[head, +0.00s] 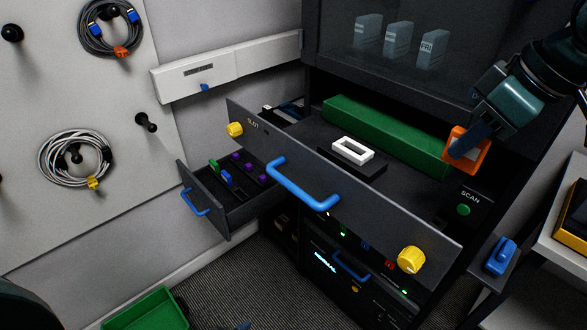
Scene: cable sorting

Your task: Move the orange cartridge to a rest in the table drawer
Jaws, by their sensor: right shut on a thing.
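The orange cartridge (478,158) is at the right, above the right end of a pulled-out black tray. My right gripper (462,148) is shut on it, with a finger across its face. The cartridge is tilted and looks raised, though its gap to the tray is hard to judge. A small dark drawer (231,221) with a blue handle stands open at the left, lower than the tray. It holds green and blue pieces and several purple pieces. Its far right part is hidden behind the tray's front. My left gripper cannot be made out.
The wide tray front (350,211) has yellow knobs and a blue handle (300,186). On the tray are a long green block (385,133) and a white frame (352,150). Coiled cables (75,157) hang at left. A green bin (145,312) is below.

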